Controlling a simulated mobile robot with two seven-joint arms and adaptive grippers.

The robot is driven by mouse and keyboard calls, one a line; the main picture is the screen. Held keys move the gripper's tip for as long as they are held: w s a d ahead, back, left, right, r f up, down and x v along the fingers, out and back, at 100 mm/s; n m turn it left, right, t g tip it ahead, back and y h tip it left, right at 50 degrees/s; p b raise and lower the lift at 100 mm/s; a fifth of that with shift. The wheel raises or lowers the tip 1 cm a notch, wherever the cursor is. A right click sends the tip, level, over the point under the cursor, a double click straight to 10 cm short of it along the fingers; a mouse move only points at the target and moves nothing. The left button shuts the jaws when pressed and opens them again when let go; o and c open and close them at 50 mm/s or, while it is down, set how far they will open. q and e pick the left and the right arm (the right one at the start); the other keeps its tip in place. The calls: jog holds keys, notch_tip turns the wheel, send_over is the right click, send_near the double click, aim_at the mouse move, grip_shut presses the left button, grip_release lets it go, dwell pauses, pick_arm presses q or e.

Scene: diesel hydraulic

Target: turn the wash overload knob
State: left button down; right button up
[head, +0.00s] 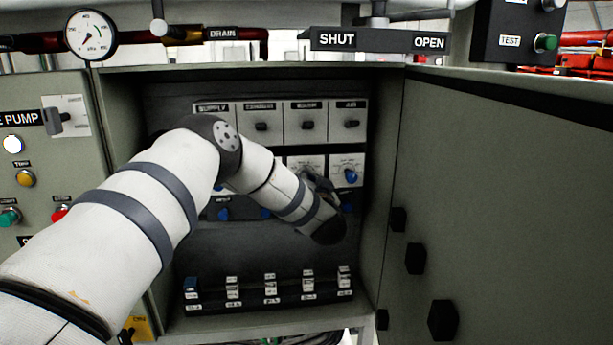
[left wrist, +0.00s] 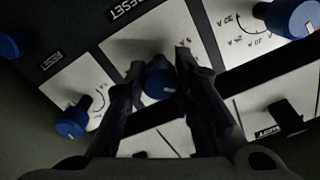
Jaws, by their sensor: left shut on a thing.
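A blue knob (left wrist: 158,80) sits on a white dial plate in the left wrist view. The two dark fingers of my left gripper (left wrist: 160,70) stand on either side of it, shut on it. In the head view my left gripper (head: 320,184) is at the third dial plate (head: 304,161) inside the cabinet, below the third switch of the top row. My left wrist hides much of that plate and its knob. The knob's own label cannot be read. My right gripper is not in view.
Another blue dial knob (head: 351,176) is close on the right, and blue reset buttons (head: 224,214) sit below. Several breakers (head: 270,286) line the cabinet's bottom. The open door (head: 500,200) stands on the right. A SHUT/OPEN bar (head: 375,40) hangs above.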

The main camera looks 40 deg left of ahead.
pick_arm(q)
jog(key=m+p, duration=0.1)
jog(key=m, duration=0.3)
jog(key=shift+m, duration=0.6)
jog(key=c, duration=1.3)
grip_release()
jog(key=shift+c, duration=0.2)
jog(key=v, duration=1.2)
